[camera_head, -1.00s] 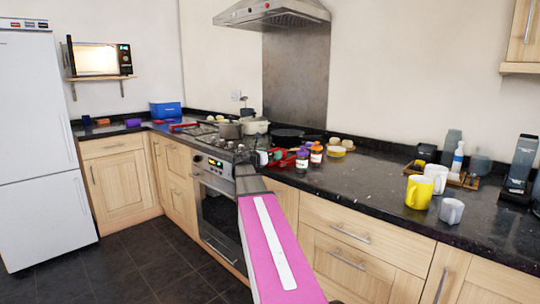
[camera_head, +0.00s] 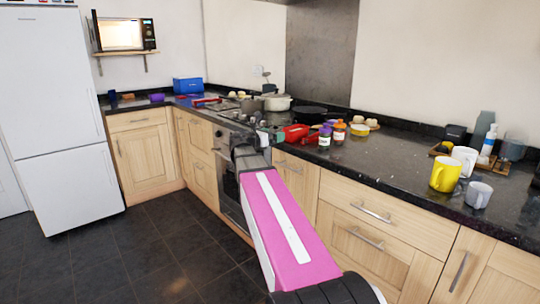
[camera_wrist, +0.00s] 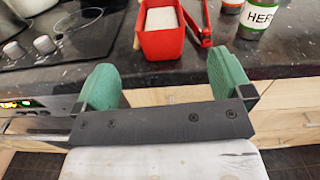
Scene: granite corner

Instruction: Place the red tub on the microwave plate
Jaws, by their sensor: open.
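The red tub (camera_wrist: 160,43) stands on the dark worktop near its front edge, with something white inside. In the head view, it is the red shape (camera_head: 296,132) just past my gripper. My gripper (camera_wrist: 165,84) is open and empty, its two green fingers spread at the counter edge, on the near side of the tub and not around it. The microwave (camera_head: 123,33) sits on a wall shelf at the far left, door open and lit inside. Its plate cannot be made out.
A red-handled tool (camera_wrist: 201,27) lies right beside the tub. Spice jars (camera_head: 325,137) stand to its right. The hob (camera_wrist: 65,35) with pans is at left. A yellow mug (camera_head: 445,174) is farther right. Dark floor lies clear before the cupboards.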

